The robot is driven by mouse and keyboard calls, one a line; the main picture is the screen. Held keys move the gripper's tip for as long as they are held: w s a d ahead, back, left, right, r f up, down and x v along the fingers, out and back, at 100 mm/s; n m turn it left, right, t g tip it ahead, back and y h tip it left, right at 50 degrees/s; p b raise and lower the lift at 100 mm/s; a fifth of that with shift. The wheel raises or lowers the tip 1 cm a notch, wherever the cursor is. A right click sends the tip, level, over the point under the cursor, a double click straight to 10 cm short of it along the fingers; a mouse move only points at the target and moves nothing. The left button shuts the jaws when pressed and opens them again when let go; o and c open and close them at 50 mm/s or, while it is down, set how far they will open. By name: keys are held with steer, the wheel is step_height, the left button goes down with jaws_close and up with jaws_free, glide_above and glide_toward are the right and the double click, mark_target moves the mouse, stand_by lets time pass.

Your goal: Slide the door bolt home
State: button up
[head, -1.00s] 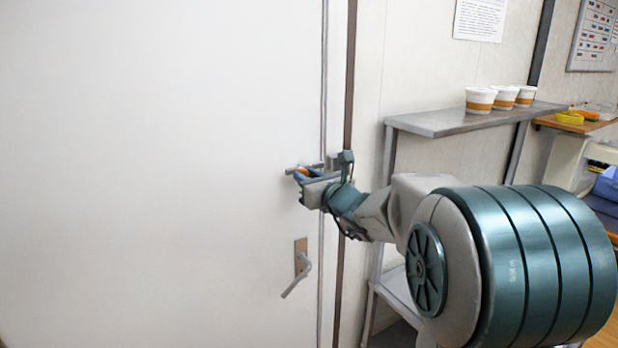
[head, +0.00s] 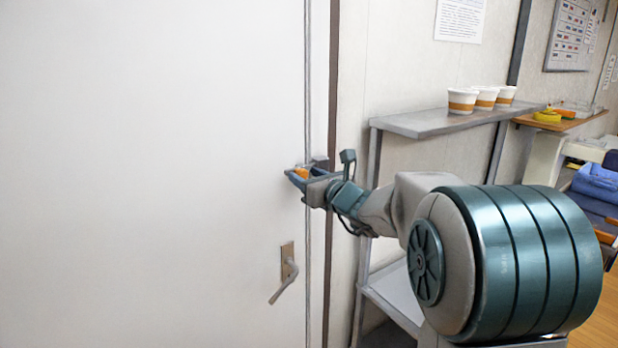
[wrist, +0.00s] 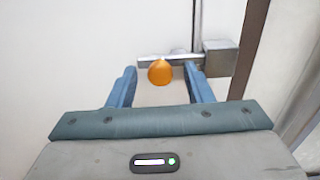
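The bolt's orange knob (head: 302,173) is on the white door (head: 150,170), near its right edge and above the door handle. In the wrist view the knob (wrist: 160,73) stands on a grey bolt bar (wrist: 182,58). The bar runs right across the door seam to a metal keeper block (wrist: 221,58) on the frame side; how deep it sits there I cannot tell. My gripper (head: 298,180) is at the bolt. In the wrist view its two blue fingers stand either side of the knob, with a gap on each side.
A lever handle (head: 287,268) hangs angled below the bolt. A metal shelf (head: 450,122) with cups (head: 462,101) stands on the right behind my arm. A wooden surface (head: 560,122) is farther right. The door's face to the left is clear.

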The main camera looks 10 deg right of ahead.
steer(key=shift+d, duration=0.1)
steer(key=b+v, duration=0.3)
steer(key=v, duration=1)
steer(key=shift+s, duration=0.4)
steer(key=s+a+f+n+g, duration=1)
steer(key=s+a+f+n, duration=0.15)
steer(key=n, duration=0.55)
steer(key=s+d+f+n+g+h, duration=0.3)
steer(key=s+d+f+n+h, duration=0.4)
steer(key=n, duration=0.7)
steer(key=s+f, duration=0.2)
steer(key=s, duration=0.2)
steer(key=shift+s+n, duration=0.3)
steer(key=shift+s, duration=0.05)
steer(key=shift+f, duration=0.1)
